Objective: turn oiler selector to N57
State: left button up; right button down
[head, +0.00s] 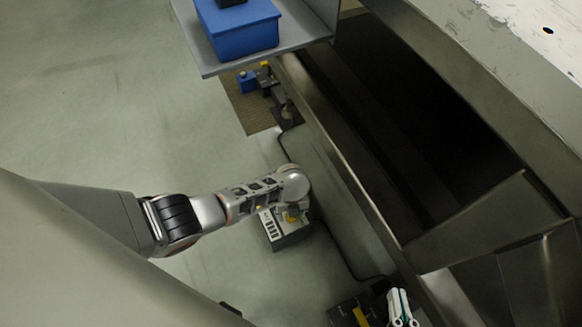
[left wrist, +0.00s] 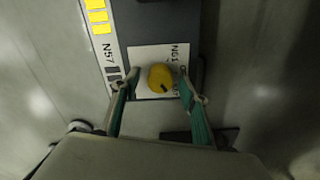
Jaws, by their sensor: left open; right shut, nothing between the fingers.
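The oiler selector is a yellow round knob (left wrist: 160,77) on a white plate in the left wrist view. Its dark mark points to the lower right in that view. The label N57 (left wrist: 108,54) is left of the knob; N61 (left wrist: 174,52) is at its upper right, and other lettering is partly hidden. My left gripper (left wrist: 161,82) is open, one finger on each side of the knob; contact cannot be told. In the head view my left wrist covers part of the selector's box (head: 287,241). My right gripper (head: 402,312) is shut and empty at the bottom.
A blue bin (head: 237,35) stands on a grey shelf (head: 285,42) at the top. A metal machine frame with a dark opening (head: 400,110) fills the right side. A brown mat (head: 245,105) with small parts lies beyond the box. Open floor is on the left.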

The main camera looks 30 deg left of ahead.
pick_arm(q)
notch_tip(320, 180, up, 11)
jog(key=shift+r, duration=0.15)
dwell(0.4)
dwell(0.5)
